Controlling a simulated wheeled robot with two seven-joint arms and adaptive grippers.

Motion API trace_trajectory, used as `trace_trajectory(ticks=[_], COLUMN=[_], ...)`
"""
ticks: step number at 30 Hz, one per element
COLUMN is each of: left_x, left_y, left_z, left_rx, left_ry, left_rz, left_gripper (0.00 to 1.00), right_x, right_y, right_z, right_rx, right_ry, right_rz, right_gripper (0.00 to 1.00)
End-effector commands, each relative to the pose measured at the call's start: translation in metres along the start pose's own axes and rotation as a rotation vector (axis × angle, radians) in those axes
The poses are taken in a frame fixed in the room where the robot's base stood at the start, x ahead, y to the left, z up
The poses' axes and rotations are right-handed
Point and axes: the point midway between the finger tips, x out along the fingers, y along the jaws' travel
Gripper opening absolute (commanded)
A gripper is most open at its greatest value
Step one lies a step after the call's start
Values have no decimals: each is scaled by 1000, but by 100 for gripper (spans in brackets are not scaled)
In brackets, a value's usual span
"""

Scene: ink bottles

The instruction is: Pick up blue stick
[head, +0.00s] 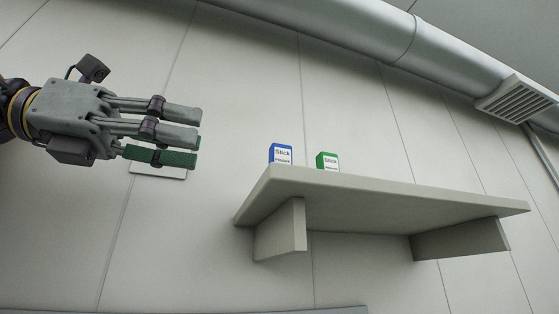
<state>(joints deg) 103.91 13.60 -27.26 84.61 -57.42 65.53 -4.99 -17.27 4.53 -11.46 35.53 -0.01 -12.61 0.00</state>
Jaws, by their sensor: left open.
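A small blue box labelled "Stick" (281,154) stands upright on a wall shelf (370,205) near the shelf's left end. A similar green box labelled "Stick" (327,161) stands just to its right, with a small gap between them. My left gripper (198,135) is at the upper left, pointing right, open and empty. It is to the left of the blue box and slightly higher in the picture, apart from the shelf. Its lowest finger shows a green pad. My right gripper is out of view. The shelf top is hidden by the low viewpoint.
A large grey pipe (370,30) runs along the top of the wall, with a vent (517,98) at the right. A pale wall plate (158,172) sits behind the gripper. The space between gripper and shelf looks clear.

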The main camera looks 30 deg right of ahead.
Motion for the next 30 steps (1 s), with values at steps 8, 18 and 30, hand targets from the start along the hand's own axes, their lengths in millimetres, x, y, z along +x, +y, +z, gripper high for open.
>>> trace_trajectory(ticks=[8, 18, 30], left_x=[11, 55, 86], left_y=[0, 0, 0], left_z=[0, 1, 0], left_rx=[-1, 0, 0], left_ry=[0, 1, 0], left_rz=[-1, -2, 0], left_gripper=[43, 43, 43], right_x=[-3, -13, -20], right_y=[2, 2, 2], right_z=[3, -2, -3], right_rx=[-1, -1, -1], right_ry=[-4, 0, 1], right_rz=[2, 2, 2], right_gripper=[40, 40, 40])
